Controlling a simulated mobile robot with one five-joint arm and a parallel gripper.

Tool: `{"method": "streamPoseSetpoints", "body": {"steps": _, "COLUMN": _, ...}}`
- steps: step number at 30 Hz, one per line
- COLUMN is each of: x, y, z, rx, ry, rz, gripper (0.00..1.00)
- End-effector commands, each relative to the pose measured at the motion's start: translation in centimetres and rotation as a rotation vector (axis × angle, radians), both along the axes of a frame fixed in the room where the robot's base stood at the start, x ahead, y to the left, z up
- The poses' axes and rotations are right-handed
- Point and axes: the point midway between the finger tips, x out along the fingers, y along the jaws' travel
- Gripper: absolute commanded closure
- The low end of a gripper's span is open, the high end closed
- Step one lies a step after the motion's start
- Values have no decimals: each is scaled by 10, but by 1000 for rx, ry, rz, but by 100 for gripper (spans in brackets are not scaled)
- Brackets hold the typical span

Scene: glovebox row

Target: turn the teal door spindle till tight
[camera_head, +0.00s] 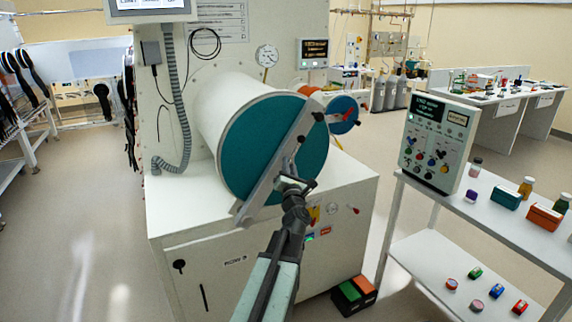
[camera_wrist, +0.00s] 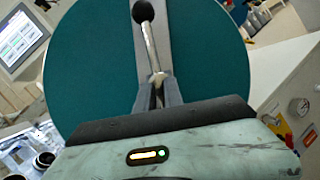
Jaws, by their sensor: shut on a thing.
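The large teal door (camera_head: 252,145) closes the end of a white cylinder, and a grey bar (camera_head: 262,182) crosses it at a slant. My gripper (camera_wrist: 157,92) is shut on the rod's lower part. The spindle's hub is hidden by my gripper.
A grey control box (camera_head: 438,142) stands on a white cart (camera_head: 510,238) with several small containers at the right.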

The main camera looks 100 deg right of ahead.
Motion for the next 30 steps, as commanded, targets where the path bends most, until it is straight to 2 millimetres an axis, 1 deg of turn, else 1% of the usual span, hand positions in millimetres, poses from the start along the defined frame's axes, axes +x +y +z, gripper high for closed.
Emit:
{"method": "streamPoseSetpoints", "body": {"steps": 1, "x": -2, "y": 1, "z": -1, "rx": 4, "ry": -5, "rz": -6, "gripper": 100}}
{"method": "streamPoseSetpoints", "body": {"steps": 8, "x": 0, "y": 1, "z": -2, "rx": 3, "ry": -3, "rz": -2, "gripper": 100}}
{"method": "streamPoseSetpoints", "body": {"steps": 9, "x": 1, "y": 1, "z": -2, "rx": 4, "ry": -3, "rz": -2, "gripper": 85}}
{"method": "streamPoseSetpoints", "body": {"steps": 11, "x": 1, "y": 1, "z": -2, "rx": 3, "ry": -2, "rz": -1, "gripper": 69}}
{"method": "streamPoseSetpoints", "body": {"steps": 12, "x": 2, "y": 1, "z": -2, "rx": 3, "ry": -1, "rz": 0, "gripper": 67}}
{"method": "streamPoseSetpoints", "body": {"steps": 22, "x": 5, "y": 3, "z": -2, "rx": 1, "ry": 0, "rz": 6, "gripper": 67}}
{"method": "streamPoseSetpoints", "body": {"steps": 26, "x": 10, "y": 16, "z": -6, "rx": 1, "ry": 0, "rz": 10, "gripper": 67}}
{"method": "streamPoseSetpoints", "body": {"steps": 30, "x": 15, "y": 34, "z": -11, "rx": 1, "ry": 0, "rz": 16, "gripper": 67}}
